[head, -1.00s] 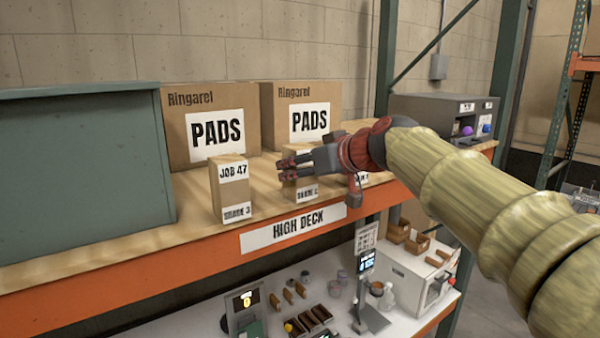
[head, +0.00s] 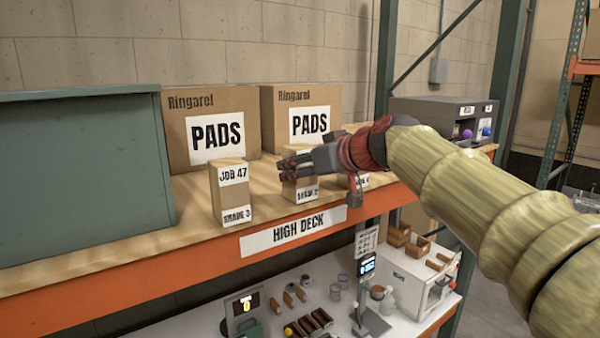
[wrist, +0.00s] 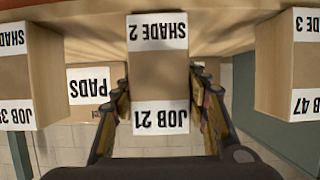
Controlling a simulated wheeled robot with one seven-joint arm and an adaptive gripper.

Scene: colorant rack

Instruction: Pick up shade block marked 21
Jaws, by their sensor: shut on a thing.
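The block marked JOB 21 and SHADE 2 (wrist: 160,75) is a tan box with white labels, upside down in the wrist view, between my two fingers. In the head view the same block (head: 291,190) stands on the high deck, mostly hidden behind my gripper (head: 296,165). My gripper, also in the wrist view (wrist: 160,110), is shut on the block, one finger on each side near the JOB 21 label. I cannot tell any gap between the block and the deck.
A JOB 47, SHADE 3 block (head: 231,192) stands to the left on the high deck (head: 190,210). Another block (wrist: 30,70) stands on the other side, marked SHADE and JOB 3-something. Two PADS cartons (head: 178,103) and a grey-green case (head: 80,180) stand behind and left.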

